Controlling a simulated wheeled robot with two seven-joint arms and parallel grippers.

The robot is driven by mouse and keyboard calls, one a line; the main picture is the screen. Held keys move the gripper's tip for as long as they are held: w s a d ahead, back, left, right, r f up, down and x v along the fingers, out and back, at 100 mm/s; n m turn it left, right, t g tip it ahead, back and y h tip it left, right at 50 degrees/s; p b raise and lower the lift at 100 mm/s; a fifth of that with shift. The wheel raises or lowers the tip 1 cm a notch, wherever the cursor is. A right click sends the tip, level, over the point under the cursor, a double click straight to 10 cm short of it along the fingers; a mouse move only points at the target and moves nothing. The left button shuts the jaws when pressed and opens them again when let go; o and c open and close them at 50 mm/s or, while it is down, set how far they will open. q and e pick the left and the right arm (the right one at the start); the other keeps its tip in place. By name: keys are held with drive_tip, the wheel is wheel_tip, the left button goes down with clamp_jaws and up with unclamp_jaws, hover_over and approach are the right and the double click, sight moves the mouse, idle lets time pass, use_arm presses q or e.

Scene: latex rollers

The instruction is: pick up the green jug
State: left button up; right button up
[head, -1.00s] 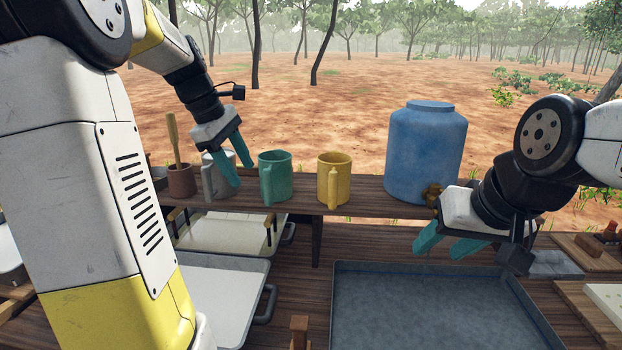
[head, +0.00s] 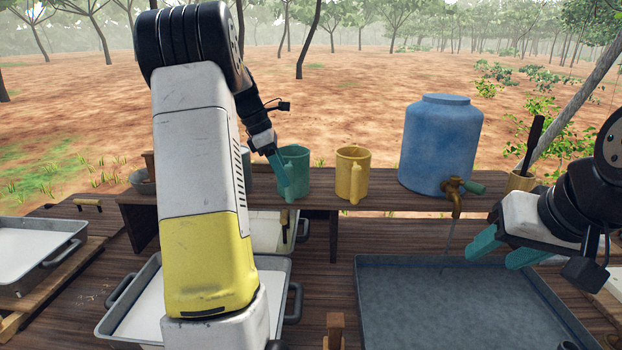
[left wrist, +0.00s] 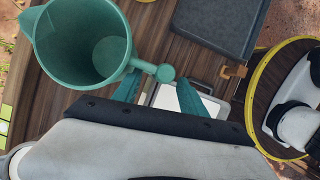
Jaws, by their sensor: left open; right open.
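The green jug (head: 297,165) stands upright on the raised wooden shelf, left of the yellow jug (head: 353,172). My left gripper (head: 281,178) is open at the green jug's near side, and its fingers cover part of the jug. In the left wrist view the green jug (left wrist: 85,40) shows its empty inside at the upper left. Its handle (left wrist: 150,68) points toward the gap between the open fingers (left wrist: 158,84). I cannot tell whether they touch it. My right gripper (head: 505,250) is open and empty above the grey basin's right part.
A blue water barrel (head: 438,145) with a brass tap (head: 455,192) stands right of the jugs. The grey basin (head: 362,300) lies below. My left arm hides the shelf's left part.

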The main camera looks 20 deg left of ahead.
use_arm(q)
drive_tip(key=x, duration=0.3)
drive_tip(key=shift+d+f, duration=0.25)
clamp_jaws()
